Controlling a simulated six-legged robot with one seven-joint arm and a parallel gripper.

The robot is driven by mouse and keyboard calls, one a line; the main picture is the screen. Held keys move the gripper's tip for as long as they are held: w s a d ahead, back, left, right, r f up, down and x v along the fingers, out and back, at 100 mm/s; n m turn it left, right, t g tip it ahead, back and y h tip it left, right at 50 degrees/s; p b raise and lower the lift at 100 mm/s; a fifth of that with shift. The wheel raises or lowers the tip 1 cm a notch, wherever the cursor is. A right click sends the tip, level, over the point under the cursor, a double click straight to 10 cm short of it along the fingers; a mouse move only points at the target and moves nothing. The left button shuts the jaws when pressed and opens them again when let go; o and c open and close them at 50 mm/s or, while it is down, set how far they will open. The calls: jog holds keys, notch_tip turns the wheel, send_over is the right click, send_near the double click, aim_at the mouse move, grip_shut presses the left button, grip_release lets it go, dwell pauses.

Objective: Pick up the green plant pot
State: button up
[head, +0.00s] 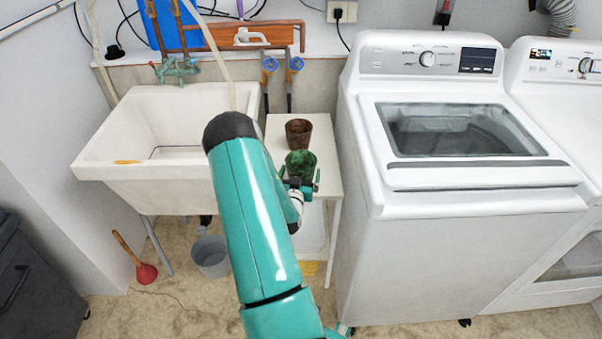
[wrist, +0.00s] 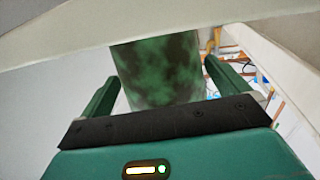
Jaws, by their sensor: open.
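The green plant pot (head: 300,163) is mottled dark green and stands on a narrow white table (head: 325,172), near its front edge. My gripper (head: 299,184) is at the near side of the pot, with a finger to either side of it. In the wrist view, the green pot (wrist: 158,72) shows between the two spread fingers of my gripper (wrist: 160,78), with a visible gap on each side. The gripper is open and holds nothing. The pot's upper or lower end is cut off by a pale surface in the wrist view.
A brown pot (head: 298,132) stands just behind the green one. A white sink (head: 110,165) is left of the table, and a washing machine (head: 400,250) stands close on the right. A grey bucket (head: 210,255) and a red plunger (head: 146,273) are on the floor.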

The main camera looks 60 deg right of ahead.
jog(key=x, duration=0.2)
jog(key=shift+w+d, duration=0.1)
jog(key=shift+d, duration=0.25)
jog(key=c, duration=0.7)
jog(key=shift+r, duration=0.1)
